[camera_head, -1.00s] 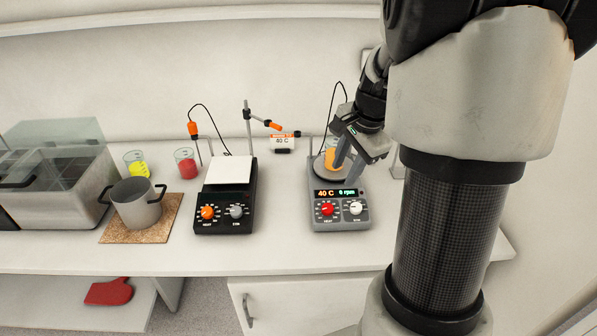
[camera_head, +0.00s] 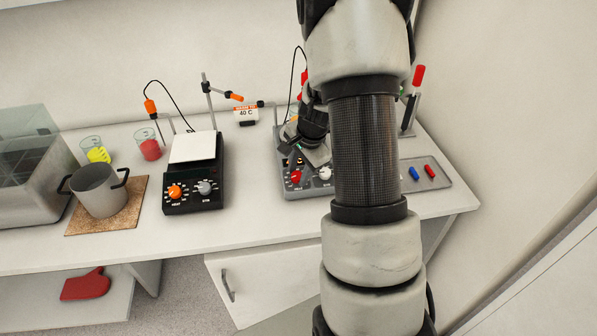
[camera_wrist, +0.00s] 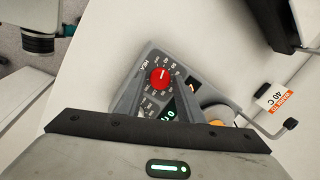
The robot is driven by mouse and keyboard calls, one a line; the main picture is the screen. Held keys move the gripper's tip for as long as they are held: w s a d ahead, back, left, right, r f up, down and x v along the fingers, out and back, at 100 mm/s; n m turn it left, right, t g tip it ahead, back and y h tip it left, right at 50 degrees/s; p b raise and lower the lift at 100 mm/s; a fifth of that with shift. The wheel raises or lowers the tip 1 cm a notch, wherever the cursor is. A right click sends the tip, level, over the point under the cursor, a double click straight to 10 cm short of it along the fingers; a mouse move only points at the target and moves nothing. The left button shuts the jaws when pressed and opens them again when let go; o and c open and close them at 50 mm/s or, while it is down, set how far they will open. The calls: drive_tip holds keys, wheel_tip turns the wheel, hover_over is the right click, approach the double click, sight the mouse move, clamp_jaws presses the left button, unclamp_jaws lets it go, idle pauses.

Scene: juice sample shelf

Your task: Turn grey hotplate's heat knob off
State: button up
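The grey hotplate (camera_head: 288,190) stands at the right of the bench, partly hidden by my arm. Its red heat knob (camera_head: 296,176) is at the left of its front panel, beside the white stir knob (camera_head: 325,173). My gripper (camera_head: 303,158) is over the hotplate, just behind the knobs, pointing down at the panel and covering most of the display. The fingers look apart and empty. Part of the lit display (camera_wrist: 168,113) shows.
A black hotplate (camera_head: 194,190) with an orange knob stands to the left. A pot (camera_head: 98,190) sits on a cork mat. A tray (camera_head: 440,180) with blue and red items is at the right. A 40 C sign (camera_head: 246,114) stands behind.

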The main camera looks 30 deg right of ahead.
drive_tip(key=shift+f, duration=0.15)
drive_tip(key=c, duration=0.8)
drive_tip(key=shift+n, duration=0.4)
drive_tip(key=n+b, duration=0.1)
drive_tip(key=n, duration=0.1)
drive_tip(key=shift+w+n+b, duration=0.1)
drive_tip(key=shift+n+b, duration=0.2)
drive_tip(key=shift+a+n+g+b, duration=0.1)
drive_tip(key=shift+n+g+b, duration=0.35)
drive_tip(key=shift+n, duration=0.85)
drive_tip(key=o, duration=0.8)
